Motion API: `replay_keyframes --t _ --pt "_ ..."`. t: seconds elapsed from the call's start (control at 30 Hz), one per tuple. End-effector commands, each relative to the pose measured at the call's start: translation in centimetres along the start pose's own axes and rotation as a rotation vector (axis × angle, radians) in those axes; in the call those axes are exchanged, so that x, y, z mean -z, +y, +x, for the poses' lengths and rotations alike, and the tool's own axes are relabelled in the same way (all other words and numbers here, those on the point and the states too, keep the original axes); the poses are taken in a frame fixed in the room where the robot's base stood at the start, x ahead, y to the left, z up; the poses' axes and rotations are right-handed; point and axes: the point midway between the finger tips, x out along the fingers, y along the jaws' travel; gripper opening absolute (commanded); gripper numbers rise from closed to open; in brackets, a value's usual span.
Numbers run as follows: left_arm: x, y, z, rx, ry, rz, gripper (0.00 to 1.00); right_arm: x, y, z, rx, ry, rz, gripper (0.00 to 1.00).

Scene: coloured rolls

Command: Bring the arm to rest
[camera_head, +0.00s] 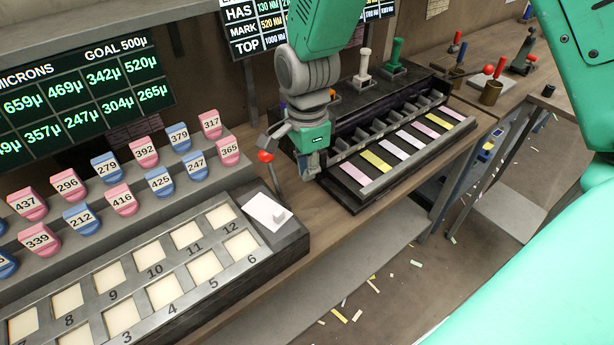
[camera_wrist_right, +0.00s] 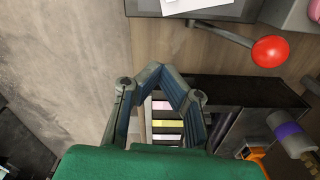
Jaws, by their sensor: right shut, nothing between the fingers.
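My right gripper (camera_head: 306,166) hangs from its green arm in the middle of the head view. It is between the numbered panel on the left and the black rack on the right, close to a red-knobbed lever (camera_head: 265,157). In the right wrist view the fingers of the gripper (camera_wrist_right: 162,73) come together at their tips with nothing held. Behind them show the rack's strips, and the red knob (camera_wrist_right: 270,51) stands apart at the upper right. My left gripper is not in view.
A panel (camera_head: 135,300) with numbered windows and rows of pink and blue tags fills the left. The black rack (camera_head: 345,183) holds pink, yellow and white strips. Levers with red knobs (camera_head: 488,70) stand at the far right. Paper scraps lie on the floor.

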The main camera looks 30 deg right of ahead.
Motion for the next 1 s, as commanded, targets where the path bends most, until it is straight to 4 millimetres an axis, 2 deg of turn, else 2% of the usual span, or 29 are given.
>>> replay_keyframes --t 0.13,0.27,0.37,0.4,0.47,0.6,0.7,0.8,1.0 --pt "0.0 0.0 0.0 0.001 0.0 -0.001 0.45 0.4 0.0 -0.4 -0.001 -0.004 0.001 0.0" --pt "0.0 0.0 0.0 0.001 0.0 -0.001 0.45 0.9 0.1 0.1 -0.004 -0.007 -0.011 0.0" --pt "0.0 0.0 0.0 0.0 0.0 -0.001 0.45 1.6 1.2 2.4 -0.012 -0.007 -0.095 0.0" --pt "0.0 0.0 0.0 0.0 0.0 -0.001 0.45 2.0 1.9 4.0 -0.014 -0.006 -0.16 0.0" --pt "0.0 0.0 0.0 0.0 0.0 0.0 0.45 2.5 3.5 6.8 -0.019 -0.004 -0.289 0.0" --pt "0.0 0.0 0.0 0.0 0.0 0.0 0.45 3.6 9.3 13.7 -0.027 0.001 -0.685 0.0" --pt "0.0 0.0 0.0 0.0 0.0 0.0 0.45 4.2 13.5 17.0 -0.025 0.0 -0.951 0.0" --pt "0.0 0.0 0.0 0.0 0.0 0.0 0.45 4.5 17.2 19.0 -0.021 -0.001 -1.168 0.0" --pt "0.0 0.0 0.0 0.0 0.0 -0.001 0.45 5.3 23.4 21.1 -0.011 -0.012 -1.524 0.0"
